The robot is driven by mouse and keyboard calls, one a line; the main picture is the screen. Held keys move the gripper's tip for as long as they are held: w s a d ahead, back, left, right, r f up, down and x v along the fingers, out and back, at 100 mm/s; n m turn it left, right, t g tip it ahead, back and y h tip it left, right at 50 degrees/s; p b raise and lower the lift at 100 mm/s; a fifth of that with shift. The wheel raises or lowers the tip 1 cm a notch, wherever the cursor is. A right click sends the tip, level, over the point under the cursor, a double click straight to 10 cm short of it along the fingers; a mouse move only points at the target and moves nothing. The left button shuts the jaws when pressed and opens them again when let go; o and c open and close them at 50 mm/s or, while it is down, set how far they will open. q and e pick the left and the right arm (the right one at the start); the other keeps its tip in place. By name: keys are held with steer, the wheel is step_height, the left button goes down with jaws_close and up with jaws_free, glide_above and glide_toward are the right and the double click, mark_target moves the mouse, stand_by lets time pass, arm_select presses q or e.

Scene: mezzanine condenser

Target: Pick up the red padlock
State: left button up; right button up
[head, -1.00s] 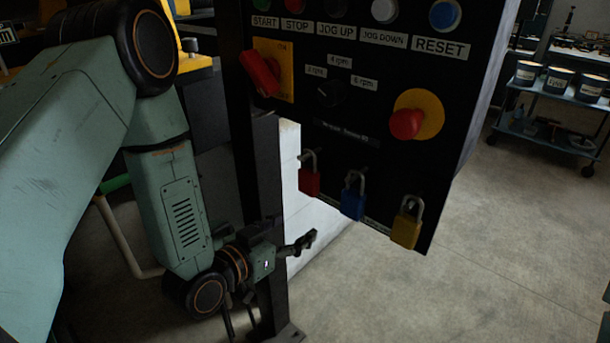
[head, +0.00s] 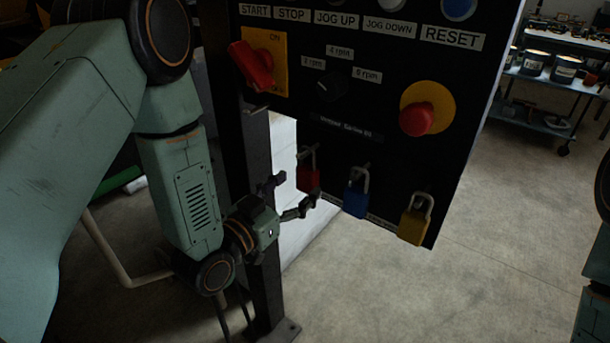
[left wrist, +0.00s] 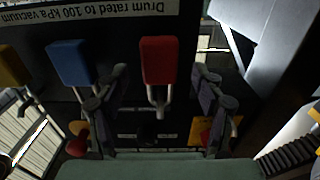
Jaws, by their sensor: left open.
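The red padlock (head: 310,179) hangs by its shackle at the lower left of the black control panel in the head view. My left gripper (head: 297,188) is open just to its left, pointing at it, and a finger partly covers the padlock's lower part. In the left wrist view the red padlock (left wrist: 158,61) shows upside down between the two spread fingers (left wrist: 159,88), with a gap on each side. I cannot tell whether the fingers reach around its body. My right gripper is not in view.
A blue padlock (head: 356,199) and a yellow padlock (head: 413,227) hang to the right of the red one. Above are a red emergency button (head: 416,119) and a red rotary switch (head: 250,65). A dark post (head: 264,250) stands beside my left gripper. Open floor lies below the panel.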

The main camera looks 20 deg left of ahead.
mark_target(304, 178)
arm_select(q)
steer(key=w, duration=0.1)
steer(key=w+d, duration=0.1)
steer(key=w+r, duration=0.1)
steer(key=shift+w+d+p, duration=0.25)
steer(key=shift+w+p, duration=0.05)
steer(key=shift+w+d, duration=0.3)
steer(key=shift+d, duration=0.05)
steer(key=shift+w+a+f, duration=0.15)
steer(key=shift+w+a, duration=0.05)
steer(key=shift+a, duration=0.25)
steer(key=shift+c, duration=0.4)
steer(key=shift+s+d, duration=0.15)
steer(key=shift+d, duration=0.2)
steer(key=c, duration=0.6)
steer(key=shift+a, duration=0.25)
steer(key=c, duration=0.5)
steer(key=shift+d, duration=0.15)
steer(key=shift+c, duration=0.8)
